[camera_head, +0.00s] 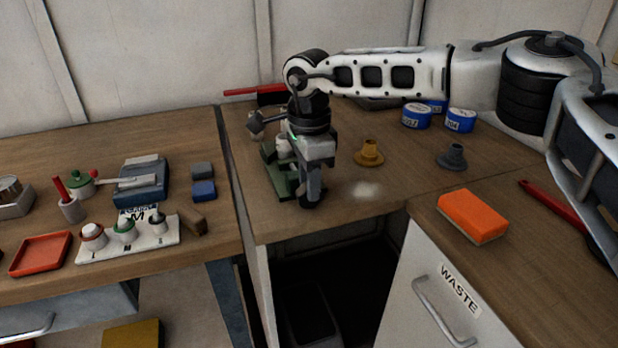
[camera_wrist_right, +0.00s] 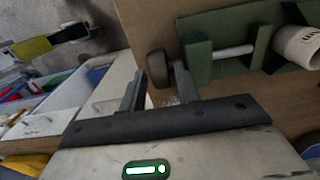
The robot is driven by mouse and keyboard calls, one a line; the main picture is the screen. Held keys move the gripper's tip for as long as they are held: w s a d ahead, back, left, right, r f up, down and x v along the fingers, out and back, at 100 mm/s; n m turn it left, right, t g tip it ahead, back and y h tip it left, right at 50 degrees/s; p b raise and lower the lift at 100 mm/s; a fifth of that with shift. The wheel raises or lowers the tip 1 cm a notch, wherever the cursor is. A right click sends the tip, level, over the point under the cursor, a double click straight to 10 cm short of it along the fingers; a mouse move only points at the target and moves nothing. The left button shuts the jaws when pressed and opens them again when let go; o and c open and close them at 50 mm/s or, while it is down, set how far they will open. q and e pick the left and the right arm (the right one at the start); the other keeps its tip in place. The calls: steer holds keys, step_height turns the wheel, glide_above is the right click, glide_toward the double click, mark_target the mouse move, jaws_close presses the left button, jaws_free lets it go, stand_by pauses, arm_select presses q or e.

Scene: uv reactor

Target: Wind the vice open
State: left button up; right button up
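The green vice (camera_head: 283,187) stands near the front edge of the middle bench, partly hidden behind my right gripper. In the right wrist view its green body (camera_wrist_right: 197,62), pale screw rod (camera_wrist_right: 233,52) and dark round knob (camera_wrist_right: 157,68) show. A white cylinder (camera_wrist_right: 298,46) sits at the vice, at the right of that view. My right gripper (camera_head: 312,197) points down at the vice's front end. In the wrist view its fingers (camera_wrist_right: 160,85) are apart, with the knob showing between the fingertips. I cannot tell whether they touch it. My left gripper is not in view.
A brass flanged part (camera_head: 369,153) and a grey one (camera_head: 451,157) stand right of the vice. Blue tins (camera_head: 417,116) are behind. An orange sponge (camera_head: 473,215) lies on the right counter. The left bench holds a red tray (camera_head: 41,254) and a white rack (camera_head: 130,241).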

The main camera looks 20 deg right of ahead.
jaws_close()
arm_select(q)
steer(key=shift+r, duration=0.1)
arm_select(e)
steer(key=shift+a, duration=0.1)
